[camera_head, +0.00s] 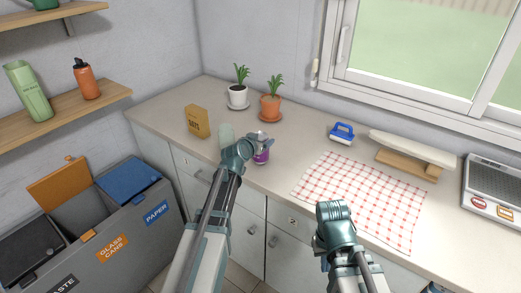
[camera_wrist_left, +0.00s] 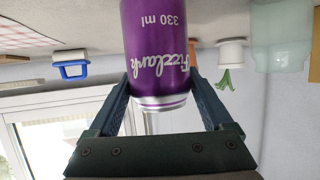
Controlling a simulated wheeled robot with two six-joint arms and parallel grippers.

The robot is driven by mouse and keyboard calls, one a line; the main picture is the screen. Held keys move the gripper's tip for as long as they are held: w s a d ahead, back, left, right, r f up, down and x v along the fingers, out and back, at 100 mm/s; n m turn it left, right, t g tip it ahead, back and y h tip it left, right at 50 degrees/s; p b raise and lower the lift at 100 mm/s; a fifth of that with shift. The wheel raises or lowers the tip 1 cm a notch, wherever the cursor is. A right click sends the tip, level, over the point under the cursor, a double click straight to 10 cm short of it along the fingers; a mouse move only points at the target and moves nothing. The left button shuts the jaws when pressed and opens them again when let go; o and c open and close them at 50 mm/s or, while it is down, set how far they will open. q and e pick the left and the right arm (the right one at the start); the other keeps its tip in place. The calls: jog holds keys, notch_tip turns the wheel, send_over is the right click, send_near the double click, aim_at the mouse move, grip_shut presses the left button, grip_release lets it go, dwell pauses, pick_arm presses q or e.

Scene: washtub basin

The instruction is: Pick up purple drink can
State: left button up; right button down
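The purple drink can (camera_head: 262,154) stands upright on the counter, partly hidden by my left gripper (camera_head: 250,145). In the left wrist view the can (camera_wrist_left: 160,45), its lettering upside down, is between the two fingers of my left gripper (camera_wrist_left: 160,75). Both fingers meet its sides near the silver rim, with no clear gap. The can's base is out of that view. My right gripper (camera_head: 335,212) is over the front of the counter by the checked cloth; its fingers are hidden.
A pale green container (camera_head: 226,133) stands just behind my left gripper. A yellow box (camera_head: 197,121), a white pot (camera_head: 238,97) and a terracotta pot (camera_head: 270,108) stand further back.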

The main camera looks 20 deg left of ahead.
pick_arm(q)
jog(key=c, duration=0.9)
